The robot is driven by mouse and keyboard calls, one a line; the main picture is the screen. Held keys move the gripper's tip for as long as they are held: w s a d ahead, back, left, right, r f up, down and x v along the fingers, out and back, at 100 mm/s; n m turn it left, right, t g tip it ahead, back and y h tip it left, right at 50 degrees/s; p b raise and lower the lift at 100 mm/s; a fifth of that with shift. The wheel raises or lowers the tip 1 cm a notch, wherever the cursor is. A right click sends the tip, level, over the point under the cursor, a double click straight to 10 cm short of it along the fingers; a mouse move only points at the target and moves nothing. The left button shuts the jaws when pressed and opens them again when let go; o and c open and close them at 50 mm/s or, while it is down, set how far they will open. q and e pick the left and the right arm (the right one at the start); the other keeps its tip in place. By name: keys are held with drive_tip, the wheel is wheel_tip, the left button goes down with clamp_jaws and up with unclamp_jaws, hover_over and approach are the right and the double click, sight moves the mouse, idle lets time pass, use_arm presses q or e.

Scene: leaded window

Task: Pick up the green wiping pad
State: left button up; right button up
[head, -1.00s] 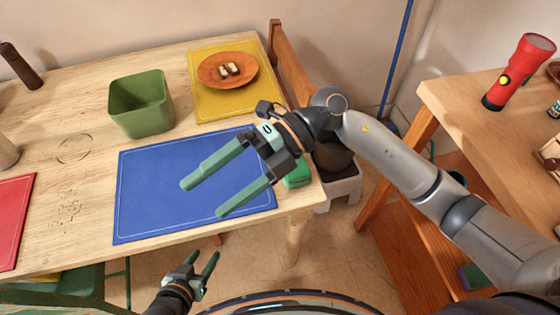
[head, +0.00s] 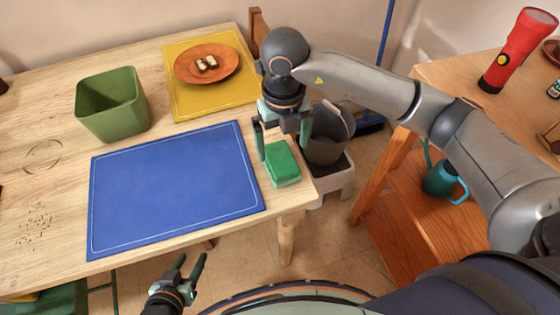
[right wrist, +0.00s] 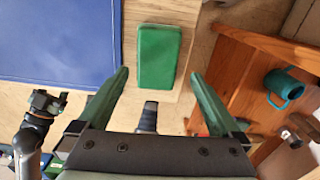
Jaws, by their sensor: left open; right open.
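The green wiping pad (head: 282,164) lies flat on the table's right end, beside the blue mat. My right gripper (head: 283,150) is open and points down just above the pad, one finger to each side of it in the head view. In the right wrist view the pad (right wrist: 158,56) shows whole, ahead of and between the open fingertips (right wrist: 160,72), with nothing between them. My left gripper (head: 188,266) is open and empty, low in front of the table.
The blue mat (head: 170,190) lies left of the pad. A green bin (head: 112,105) and a yellow mat (head: 185,100) with an orange plate (head: 208,64) are farther back. A grey bucket (head: 325,150) stands past the table's right edge. A wooden shelf (head: 400,190) is at right.

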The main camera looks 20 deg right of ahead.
sight(280, 157)
drive_tip(key=f, duration=0.5)
drive_tip(key=shift+w+a+f, duration=0.15)
drive_tip(key=shift+a+f, duration=0.1)
drive_tip(key=shift+f, duration=0.15)
drive_tip(key=shift+r, duration=0.1)
drive_tip(key=c, duration=1.2)
